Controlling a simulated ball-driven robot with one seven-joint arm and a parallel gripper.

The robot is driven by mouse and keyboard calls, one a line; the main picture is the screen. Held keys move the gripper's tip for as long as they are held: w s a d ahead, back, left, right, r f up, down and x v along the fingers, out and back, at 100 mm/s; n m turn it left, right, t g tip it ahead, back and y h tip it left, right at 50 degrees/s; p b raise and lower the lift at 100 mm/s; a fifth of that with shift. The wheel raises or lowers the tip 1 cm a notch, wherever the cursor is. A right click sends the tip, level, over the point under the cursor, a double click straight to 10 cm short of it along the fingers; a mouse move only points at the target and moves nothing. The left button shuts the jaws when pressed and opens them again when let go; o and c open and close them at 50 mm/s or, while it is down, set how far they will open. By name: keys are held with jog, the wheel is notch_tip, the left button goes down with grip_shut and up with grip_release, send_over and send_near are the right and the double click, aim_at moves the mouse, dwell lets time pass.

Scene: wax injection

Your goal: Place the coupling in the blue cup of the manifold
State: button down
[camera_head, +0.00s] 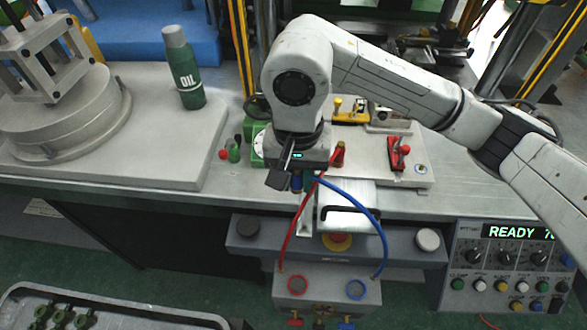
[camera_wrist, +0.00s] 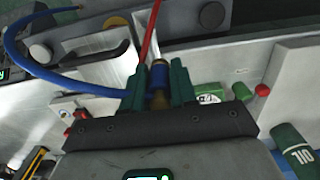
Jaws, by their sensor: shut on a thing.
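The coupling (camera_wrist: 158,76) shows in the wrist view as a small piece with a blue collar and a brass end. My gripper (camera_wrist: 158,86) is shut on it, with one green finger on each side. In the head view my gripper (camera_head: 296,181) is above the near edge of the bench, and most of the coupling is hidden there. The manifold (camera_head: 326,299) is a grey block at bottom centre, below and nearer than my gripper. Its blue cup (camera_head: 356,289) is on the right, apart from my gripper. Its red cup (camera_head: 297,284) is on the left.
A red hose (camera_head: 301,215) and a blue hose (camera_head: 367,214) arch from beside my gripper to the manifold. A grey button console (camera_head: 270,250) lies between bench and manifold. An oil bottle (camera_head: 184,70) stands back left. A control panel (camera_head: 505,270) is at right.

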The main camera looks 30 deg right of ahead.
jog(key=w+f, duration=0.2)
jog(key=w+d+f, duration=0.1)
jog(key=w+f, duration=0.1)
jog(key=w+d+f+p, duration=0.1)
jog(key=w+f, duration=0.1)
jog(key=w, duration=0.1)
jog(key=shift+f, duration=0.4)
notch_tip(320, 180, down, 3)
jog(key=shift+w+r+p, duration=0.15)
jog(key=shift+p, duration=0.3)
jog(key=shift+f, duration=0.4)
jog(key=shift+d+f, duration=0.1)
jog(key=shift+f, duration=0.1)
jog(key=c, duration=1.2)
grip_release()
jog(key=shift+r, duration=0.1)
jog(key=shift+o, duration=0.2)
